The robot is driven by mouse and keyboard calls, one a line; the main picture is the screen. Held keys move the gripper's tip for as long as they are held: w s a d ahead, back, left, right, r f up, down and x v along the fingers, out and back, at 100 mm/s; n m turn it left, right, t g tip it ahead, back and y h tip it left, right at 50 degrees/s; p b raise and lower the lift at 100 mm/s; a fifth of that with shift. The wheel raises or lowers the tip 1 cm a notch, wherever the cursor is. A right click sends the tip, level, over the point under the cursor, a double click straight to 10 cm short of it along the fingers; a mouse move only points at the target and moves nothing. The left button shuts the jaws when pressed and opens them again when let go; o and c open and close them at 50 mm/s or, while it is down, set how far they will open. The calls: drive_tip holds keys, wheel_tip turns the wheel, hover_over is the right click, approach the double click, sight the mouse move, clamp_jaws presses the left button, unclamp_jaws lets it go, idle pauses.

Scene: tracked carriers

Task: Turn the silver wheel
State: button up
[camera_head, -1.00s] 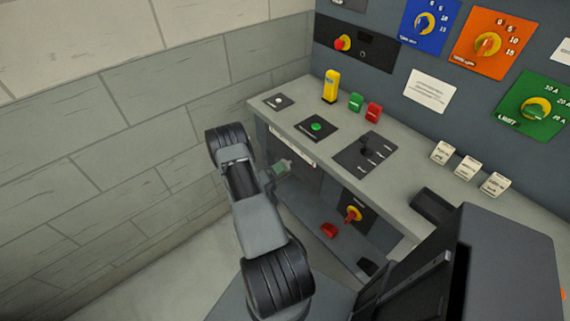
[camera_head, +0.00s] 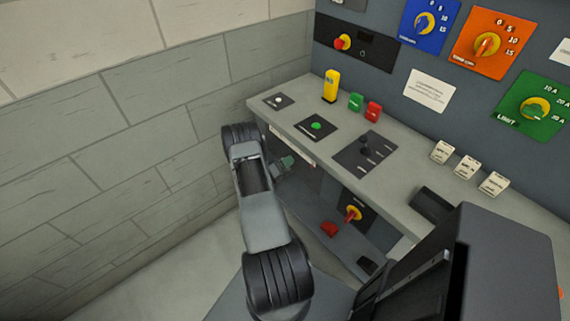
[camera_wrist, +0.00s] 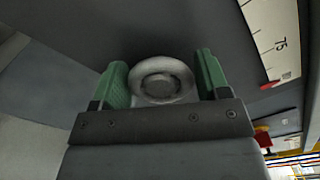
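The silver wheel (camera_wrist: 162,79) shows in the wrist view as a round metal knob with a raised hub, on a dark panel. It lies between the two green fingers of my gripper (camera_wrist: 161,84). The fingers stand apart, one on each side of the wheel. A narrow gap seems to show at the left finger; whether the right finger touches is hard to tell. In the head view my gripper (camera_head: 285,164) is small, under the left front edge of the bench. The wheel is hidden there.
The grey bench (camera_head: 290,112) overhangs my gripper. A white scale strip (camera_wrist: 271,35) is right of the wheel in the wrist view. The block wall (camera_head: 110,120) is left.

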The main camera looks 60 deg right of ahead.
drive_tip(key=c, duration=0.5)
drive_tip(key=shift+f+m+b, duration=0.1)
drive_tip(key=shift+m+b, duration=0.2)
